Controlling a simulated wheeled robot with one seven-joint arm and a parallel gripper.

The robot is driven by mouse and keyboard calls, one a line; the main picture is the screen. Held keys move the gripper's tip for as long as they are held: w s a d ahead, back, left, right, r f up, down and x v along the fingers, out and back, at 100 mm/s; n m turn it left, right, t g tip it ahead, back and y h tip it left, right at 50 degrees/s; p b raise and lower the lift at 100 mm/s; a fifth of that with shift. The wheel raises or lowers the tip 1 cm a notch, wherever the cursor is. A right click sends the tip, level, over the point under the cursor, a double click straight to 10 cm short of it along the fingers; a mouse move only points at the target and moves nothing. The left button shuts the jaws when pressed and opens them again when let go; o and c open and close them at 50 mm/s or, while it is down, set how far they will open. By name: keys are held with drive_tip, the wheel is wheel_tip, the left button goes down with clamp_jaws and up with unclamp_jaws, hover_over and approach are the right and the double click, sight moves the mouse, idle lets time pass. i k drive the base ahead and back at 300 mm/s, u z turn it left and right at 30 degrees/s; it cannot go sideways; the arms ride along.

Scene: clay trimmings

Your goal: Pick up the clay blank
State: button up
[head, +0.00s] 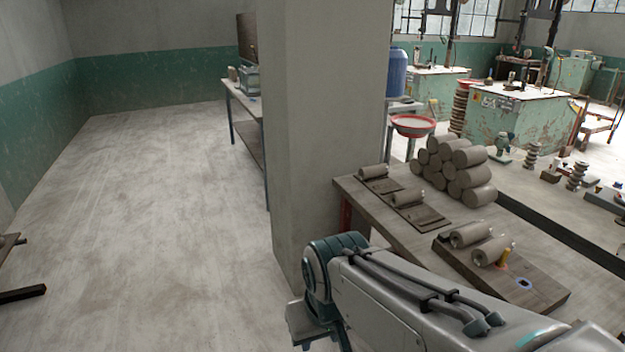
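Several grey-brown clay cylinders, which look like clay blanks (477,195), lie stacked in a pile on the wooden table (400,232) right of the pillar. More cylinders lie singly on boards: one at the back left (370,172), one in front of it (408,197), and two on the front board (467,235). I cannot tell which one the task means. My arm crosses the bottom of the picture, in front of the table. My gripper's fingers do not show.
A thick concrete pillar (330,130) stands at the table's left end. A red-rimmed bowl (413,126) stands behind the table. The floor at left (150,220) is mostly clear.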

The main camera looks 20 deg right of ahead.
sight(373, 171)
drive_tip(key=u, duration=0.35)
drive_tip(key=i, duration=2.2)
drive_tip(key=z, duration=1.15)
drive_tip(key=i, duration=0.85)
drive_tip(key=z, duration=1.25)
drive_tip(key=i, duration=0.35)
drive_tip(key=z, duration=0.25)
